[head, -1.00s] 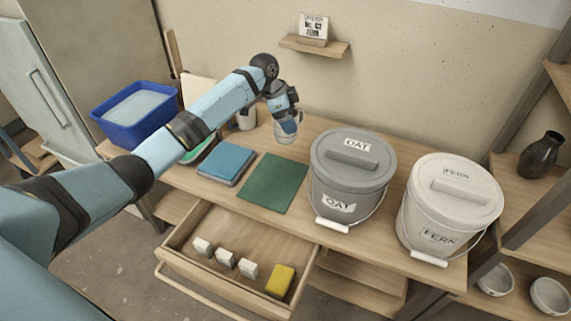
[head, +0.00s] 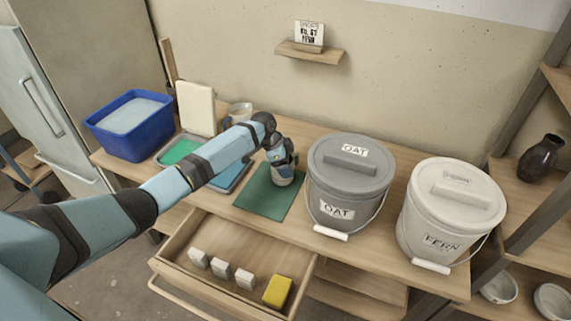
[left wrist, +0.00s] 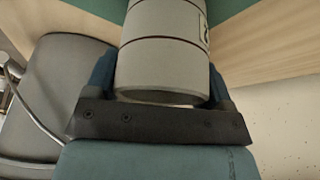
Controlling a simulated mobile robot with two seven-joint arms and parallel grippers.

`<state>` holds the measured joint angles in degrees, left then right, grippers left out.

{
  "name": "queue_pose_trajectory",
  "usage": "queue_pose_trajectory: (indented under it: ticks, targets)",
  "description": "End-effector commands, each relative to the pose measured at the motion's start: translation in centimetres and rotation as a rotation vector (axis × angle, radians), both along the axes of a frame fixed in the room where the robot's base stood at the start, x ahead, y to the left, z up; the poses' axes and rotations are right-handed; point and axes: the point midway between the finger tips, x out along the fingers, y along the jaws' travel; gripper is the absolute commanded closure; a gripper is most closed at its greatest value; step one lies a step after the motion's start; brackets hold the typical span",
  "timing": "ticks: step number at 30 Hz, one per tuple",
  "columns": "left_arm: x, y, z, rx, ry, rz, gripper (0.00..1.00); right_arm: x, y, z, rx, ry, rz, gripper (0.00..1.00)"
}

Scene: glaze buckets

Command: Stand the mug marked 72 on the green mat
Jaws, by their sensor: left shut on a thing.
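The mug (head: 284,177) is pale grey with a darker band, held at my left gripper (head: 281,158) over the back part of the green mat (head: 264,203). In the left wrist view the mug (left wrist: 162,50) sits between the two fingers of my left gripper (left wrist: 163,72), which is shut on it. A label shows at its right edge there, but its number cannot be read. The mug looks about upright. I cannot tell whether its base touches the mat, whose green (left wrist: 232,8) shows beyond it. My right gripper is not in view.
A grey OAT bucket (head: 345,185) stands close right of the mat, with a white FERN bucket (head: 445,222) beyond. Another cup (head: 240,111) stands behind my arm. An open drawer (head: 235,255) juts out in front.

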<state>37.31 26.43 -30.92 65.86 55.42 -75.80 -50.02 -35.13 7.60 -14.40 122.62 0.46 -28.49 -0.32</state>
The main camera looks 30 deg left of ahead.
Motion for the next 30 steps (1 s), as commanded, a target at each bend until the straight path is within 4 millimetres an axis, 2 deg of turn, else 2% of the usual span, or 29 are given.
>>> queue_pose_trajectory:
  ticks: [6,7,10,20,23,30]
  targets:
    - [0.0,0.0,-0.1,0.0,0.0,0.0,0.57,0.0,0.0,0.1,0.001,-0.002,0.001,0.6]
    - [0.0,0.0,-0.2,0.001,0.0,0.0,0.22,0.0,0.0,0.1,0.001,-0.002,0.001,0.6]
    - [0.0,0.0,-0.1,0.001,0.0,0.0,0.0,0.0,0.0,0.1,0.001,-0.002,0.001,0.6]
    - [-0.1,0.2,0.6,0.001,-0.002,0.001,0.0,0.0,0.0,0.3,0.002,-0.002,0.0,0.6]
    - [-0.3,0.8,1.9,0.001,-0.003,0.0,0.0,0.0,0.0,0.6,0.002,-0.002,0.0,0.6]
    - [-1.2,2.5,6.7,0.001,-0.003,0.0,0.0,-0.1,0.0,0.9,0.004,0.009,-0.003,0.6]
